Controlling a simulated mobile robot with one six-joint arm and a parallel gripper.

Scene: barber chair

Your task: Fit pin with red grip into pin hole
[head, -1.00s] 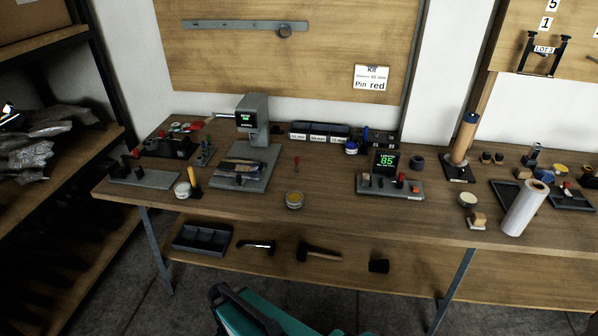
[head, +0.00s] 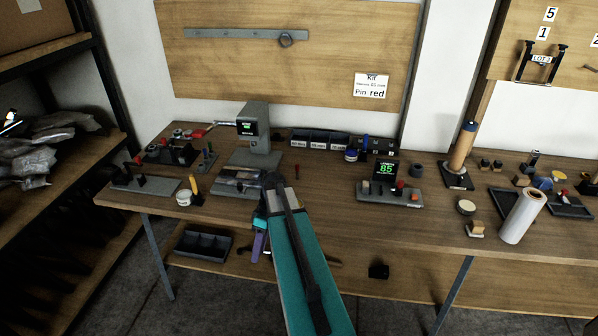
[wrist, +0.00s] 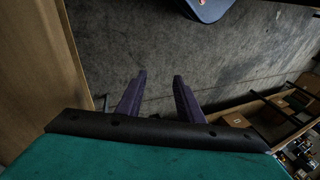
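A small upright pin with a red grip (head: 297,171) stands on the workbench (head: 330,215), right of the grey press-like device (head: 258,135). Another small red-topped piece (head: 400,185) is on the block with the green "85" display. I cannot make out which opening is the pin hole. My gripper (wrist: 160,74) has its two purple fingers apart with nothing between them in the wrist view. In the head view my gripper (head: 258,245) hangs low at the bench's front edge, left of my teal arm, well away from the red pin. My arm hides part of the bench front.
The display block (head: 388,192) stands right of my arm. Small dark bins (head: 320,142) line the back. A white roll (head: 522,218) lies at the right. A lower shelf holds a dark tray (head: 203,243). Bare bench lies between my arm and the display block.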

